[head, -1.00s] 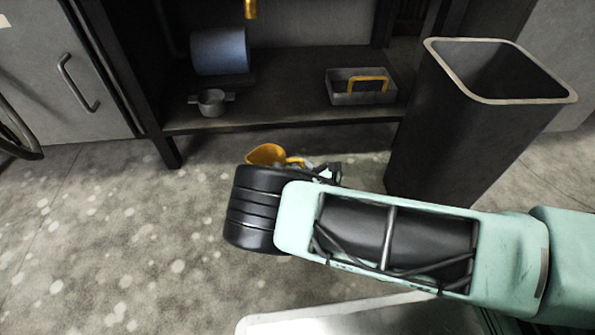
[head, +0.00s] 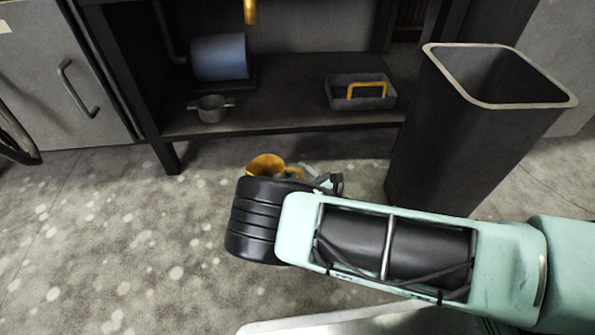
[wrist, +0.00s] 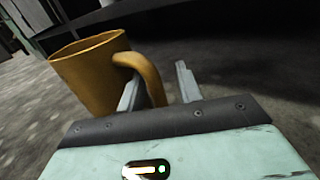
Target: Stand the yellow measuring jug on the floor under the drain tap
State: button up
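The yellow measuring jug (head: 264,164) shows in the head view beyond my wrist, in front of the low shelf; my arm hides its lower part. In the wrist view the jug (wrist: 92,75) is close, at the left, with its handle toward my gripper. My gripper (wrist: 160,88) is open, with the handle between its fingers. The handle is near the left finger, and a gap shows toward the right one. I cannot tell whether the jug's base touches the floor. A brass-yellow piece (head: 250,12), possibly the drain tap, hangs at the top edge of the head view.
The dark shelf (head: 290,122) holds a blue roll (head: 220,58), a small grey pot (head: 212,108) and a grey tray with a yellow handle (head: 361,104). A tall dark bin (head: 440,150) stands at the right. The floor (head: 110,230) at the left is clear.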

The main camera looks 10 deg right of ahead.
jog(key=p+v, duration=0.7)
jog(key=v, duration=0.4)
jog(key=shift+a+r, duration=0.1)
jog(key=shift+r, duration=0.05)
jog(key=w+m+h, duration=0.1)
jog(key=m+h, duration=0.1)
jog(key=m, duration=0.1)
jog(key=w+a+m+h, duration=0.1)
jog(key=m, duration=0.2)
jog(key=w+r+m+h, duration=0.1)
jog(key=m+h, duration=0.1)
jog(key=m, duration=0.1)
jog(key=shift+a+h, duration=0.2)
jog(key=shift+h, duration=0.1)
jog(key=s+a+r+m+g, duration=0.3)
jog(key=r+m+g, duration=0.1)
jog(key=r+m, duration=0.3)
jog(key=s+a+r+m+g+h, duration=0.1)
jog(key=s+a+r+m+g, duration=0.25)
jog(key=r+m, duration=0.3)
jog(key=s+a+r+m+g, duration=0.2)
jog(key=r+m+g, duration=0.2)
jog(key=r+m, duration=0.3)
jog(key=s+d+r+m+g+h, duration=0.2)
jog(key=s+d+r+m, duration=0.3)
jog(key=s+d+r, duration=0.6)
jog(key=s+r+g, duration=0.1)
jog(key=s+r, duration=0.3)
jog(key=shift+g, duration=0.35)
jog(key=shift+w+d, duration=0.1)
